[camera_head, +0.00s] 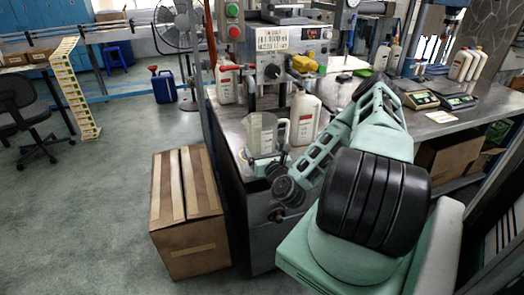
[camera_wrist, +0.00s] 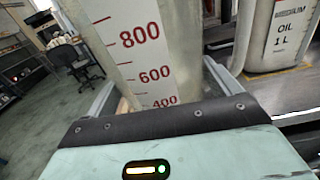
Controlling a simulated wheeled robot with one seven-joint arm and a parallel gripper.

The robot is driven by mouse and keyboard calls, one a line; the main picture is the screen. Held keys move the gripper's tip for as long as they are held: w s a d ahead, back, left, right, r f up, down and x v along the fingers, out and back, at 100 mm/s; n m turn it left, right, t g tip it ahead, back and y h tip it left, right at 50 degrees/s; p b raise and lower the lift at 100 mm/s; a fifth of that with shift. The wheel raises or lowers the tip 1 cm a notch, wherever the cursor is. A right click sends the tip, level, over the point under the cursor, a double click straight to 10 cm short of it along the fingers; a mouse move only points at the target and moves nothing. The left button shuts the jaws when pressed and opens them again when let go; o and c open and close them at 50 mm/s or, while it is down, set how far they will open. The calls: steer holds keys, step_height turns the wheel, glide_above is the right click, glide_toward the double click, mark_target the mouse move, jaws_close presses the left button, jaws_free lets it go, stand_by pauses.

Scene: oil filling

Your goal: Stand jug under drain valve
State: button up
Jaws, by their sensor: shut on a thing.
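The jug (camera_head: 262,132) is a clear, upright measuring jug with a handle on its right in the head view. It stands out at the table's front left corner, below the machine's control panel. In the wrist view the jug (camera_wrist: 130,45) fills the middle, with red marks 800, 600 and 400 on a white strip. My gripper (camera_head: 264,162) is shut around the jug's lower part, one finger on each side in the wrist view (camera_wrist: 160,88). The filling machine (camera_head: 272,40) has a yellow part (camera_head: 303,63) at its front; I cannot tell which part is the drain valve. The jug's base is hidden.
A white oil bottle (camera_head: 304,118) stands close right of the jug; an oil bottle (camera_wrist: 287,35) also shows at right in the wrist view. Another bottle (camera_head: 227,82) stands behind left. A cardboard box (camera_head: 186,225) is on the floor. Scales (camera_head: 417,98) sit farther right.

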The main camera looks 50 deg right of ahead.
steer(key=shift+w+d+f+b, duration=0.3)
steer(key=shift+w+f+b, duration=0.15)
steer(key=shift+f, duration=0.25)
steer(key=shift+w+d+f+b, duration=0.25)
steer(key=shift+w+f+b, duration=0.2)
steer(key=shift+f, duration=0.25)
steer(key=shift+w+d+r, duration=0.1)
steer(key=shift+w+d, duration=0.25)
steer(key=shift+w, duration=0.2)
steer(key=shift+x, duration=3.15)
steer(key=shift+a+f, duration=0.1)
steer(key=shift+f, duration=0.15)
steer(key=o, duration=0.8)
steer(key=shift+c, duration=0.2)
steer(key=shift+s, duration=0.1)
